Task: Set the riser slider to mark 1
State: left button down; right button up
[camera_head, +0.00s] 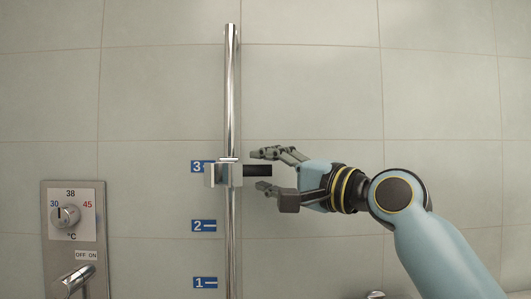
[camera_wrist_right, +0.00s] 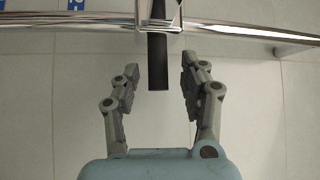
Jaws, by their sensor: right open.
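The chrome riser rail (camera_head: 231,100) stands upright on the tiled wall. Its slider (camera_head: 222,174) sits level with blue mark 3 (camera_head: 197,167), and a black handle (camera_head: 258,170) sticks out to the right. Mark 2 (camera_head: 204,226) and mark 1 (camera_head: 205,283) are lower down. My right gripper (camera_head: 263,170) is open, its fingers above and below the handle's end in the head view. In the wrist view the black handle (camera_wrist_right: 158,62) points between the open fingers (camera_wrist_right: 158,75), with gaps on both sides. My left gripper is out of view.
A shower control panel (camera_head: 71,240) with a temperature dial (camera_head: 65,216) and a lever (camera_head: 76,281) is at the lower left. The tiled wall (camera_head: 310,70) right of the rail is bare.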

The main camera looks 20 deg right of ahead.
jog(key=shift+x, duration=0.9)
jog(key=shift+c, duration=0.4)
grip_shut()
